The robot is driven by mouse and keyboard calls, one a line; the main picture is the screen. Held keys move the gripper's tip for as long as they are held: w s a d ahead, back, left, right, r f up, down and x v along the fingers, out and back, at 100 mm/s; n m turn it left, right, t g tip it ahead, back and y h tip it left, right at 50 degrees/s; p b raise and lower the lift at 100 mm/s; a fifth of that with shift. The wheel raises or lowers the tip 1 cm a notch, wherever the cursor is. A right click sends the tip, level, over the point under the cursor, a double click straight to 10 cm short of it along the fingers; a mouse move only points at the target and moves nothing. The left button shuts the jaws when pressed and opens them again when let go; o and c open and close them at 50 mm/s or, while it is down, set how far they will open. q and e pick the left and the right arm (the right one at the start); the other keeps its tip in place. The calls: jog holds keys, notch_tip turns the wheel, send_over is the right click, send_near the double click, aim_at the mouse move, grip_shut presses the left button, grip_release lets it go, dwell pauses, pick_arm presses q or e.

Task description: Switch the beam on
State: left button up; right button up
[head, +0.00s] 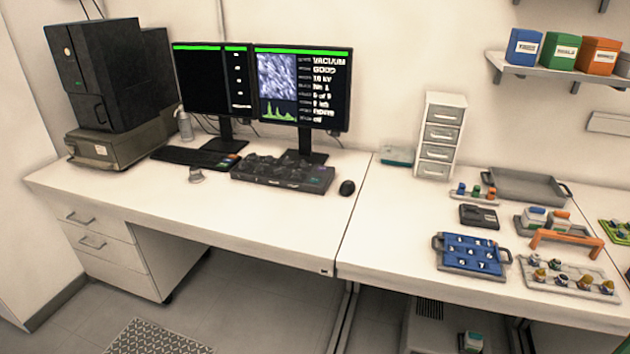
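The black control panel (283,172) with knobs lies on the left desk in front of the two monitors; its separate controls are too small to tell apart. The right monitor (302,88) shows a grey specimen image, a green graph, a green top bar and a text column reading "VACUUM" and "GOOD"; the lower lines are hard to read, the last perhaps "off". The left monitor (213,80) is mostly black with a green top bar. A keyboard (194,157) lies left of the panel, a mouse (347,188) right of it. Neither of my grippers is in view.
A tall black unit (97,75) stands on a grey base at far left. The right table holds a drawer tower (440,135), a blue numbered tray (471,254), a grey tray (525,186) and an orange handle (567,240). The left desk's front strip is clear; floor lies before it.

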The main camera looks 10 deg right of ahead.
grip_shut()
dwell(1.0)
